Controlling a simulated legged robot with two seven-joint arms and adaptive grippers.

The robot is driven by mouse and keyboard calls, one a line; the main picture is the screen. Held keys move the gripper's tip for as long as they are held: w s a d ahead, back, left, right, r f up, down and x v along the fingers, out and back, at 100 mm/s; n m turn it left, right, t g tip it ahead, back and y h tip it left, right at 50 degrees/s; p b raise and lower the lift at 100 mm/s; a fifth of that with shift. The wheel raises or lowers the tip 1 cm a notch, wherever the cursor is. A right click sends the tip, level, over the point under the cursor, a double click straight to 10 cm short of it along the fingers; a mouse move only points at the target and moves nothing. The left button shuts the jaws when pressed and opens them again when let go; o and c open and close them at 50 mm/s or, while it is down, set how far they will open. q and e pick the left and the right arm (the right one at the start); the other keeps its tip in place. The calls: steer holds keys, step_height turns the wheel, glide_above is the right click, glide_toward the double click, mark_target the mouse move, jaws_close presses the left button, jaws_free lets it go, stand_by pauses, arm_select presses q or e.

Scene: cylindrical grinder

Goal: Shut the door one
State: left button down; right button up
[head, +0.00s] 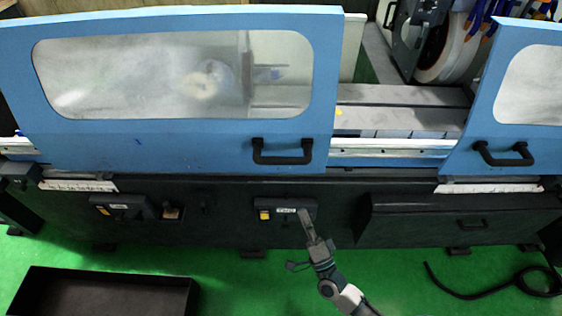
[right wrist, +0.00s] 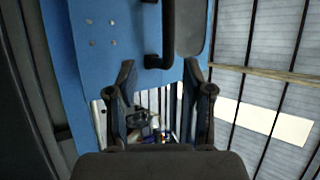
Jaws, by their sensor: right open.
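The left blue sliding door (head: 80,148) has a clear window, a small mark like a 1 and a black handle (head: 282,158) near its lower right corner. A gap separates it from the right blue door (head: 478,120), which has its own black handle (head: 503,162). My right gripper (head: 304,217) is below the left door's handle, in front of the dark machine base, apart from the handle in the picture. In the right wrist view my right gripper (right wrist: 160,72) is open and empty, with a black handle (right wrist: 168,35) on a blue panel beyond its fingertips. My left gripper is not in view.
The dark machine base (head: 230,225) carries small control boxes (head: 285,208) behind my right gripper. Through the gap show the grey machine bed (head: 400,95) and a large wheel (head: 450,50). A black tray (head: 100,295) and a black hose (head: 490,290) lie on the green floor.

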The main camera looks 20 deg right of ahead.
steer(key=p, duration=0.1)
glide_toward(281, 161)
steer(key=x, duration=0.3)
steer(key=p+x, duration=0.1)
steer(key=x, duration=0.2)
steer(key=f+p+x, duration=0.1)
steer(key=x, duration=0.2)
steer(key=shift+w+d, duration=0.15)
steer(key=shift+w, duration=0.15)
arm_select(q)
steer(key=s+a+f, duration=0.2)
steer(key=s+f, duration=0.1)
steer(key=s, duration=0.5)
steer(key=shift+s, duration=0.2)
arm_select(e)
steer(key=shift+w+r, duration=0.2)
steer(key=shift+w, duration=0.5)
steer(key=shift+s, duration=0.1)
jaws_close()
